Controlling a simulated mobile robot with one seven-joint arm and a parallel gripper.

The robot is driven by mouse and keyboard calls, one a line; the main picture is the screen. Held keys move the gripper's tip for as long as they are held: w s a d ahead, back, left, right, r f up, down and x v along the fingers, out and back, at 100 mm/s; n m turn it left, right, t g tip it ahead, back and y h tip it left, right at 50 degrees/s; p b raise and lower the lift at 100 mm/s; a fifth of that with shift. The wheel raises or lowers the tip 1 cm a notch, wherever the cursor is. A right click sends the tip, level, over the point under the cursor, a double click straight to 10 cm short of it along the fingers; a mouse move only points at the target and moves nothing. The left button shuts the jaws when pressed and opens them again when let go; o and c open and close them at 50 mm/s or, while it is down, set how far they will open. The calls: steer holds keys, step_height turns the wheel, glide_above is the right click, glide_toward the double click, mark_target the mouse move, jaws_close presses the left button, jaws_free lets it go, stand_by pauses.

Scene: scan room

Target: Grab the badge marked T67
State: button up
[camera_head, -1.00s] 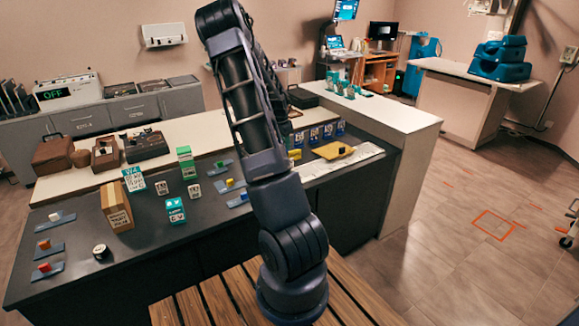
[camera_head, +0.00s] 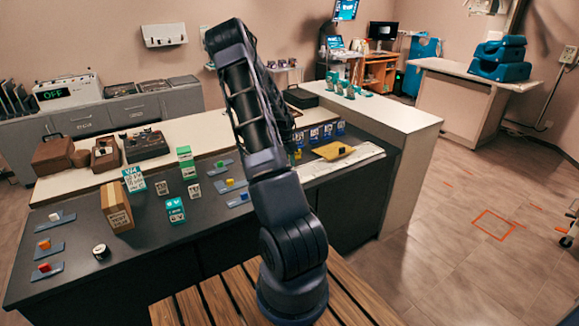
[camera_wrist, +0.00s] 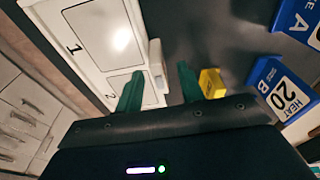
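I cannot read T67 on anything in these frames. Several blue cards with white faces (camera_head: 327,132) stand in a row on the counter in the head view; their print is too small to read there. In the wrist view, one blue piece (camera_wrist: 285,92) reads HEAT 20 and B, and another (camera_wrist: 302,22) is partly cut off with an A. My gripper (camera_wrist: 158,82) is open, its two green fingers apart. A small pale block (camera_wrist: 157,62) shows between and beyond the fingers; I cannot tell its depth. My gripper is hidden in the head view.
A white board with numbered panels (camera_wrist: 88,35) lies left in the wrist view; a yellow block (camera_wrist: 211,84) is right of the fingers. The dark counter holds a cardboard box (camera_head: 117,207), a teal-white box (camera_head: 175,210) and small blocks on blue strips. A yellow tray (camera_head: 330,151) lies right.

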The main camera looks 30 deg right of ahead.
steer(key=shift+f, duration=0.4)
jaws_close()
steer(key=shift+r, duration=0.1)
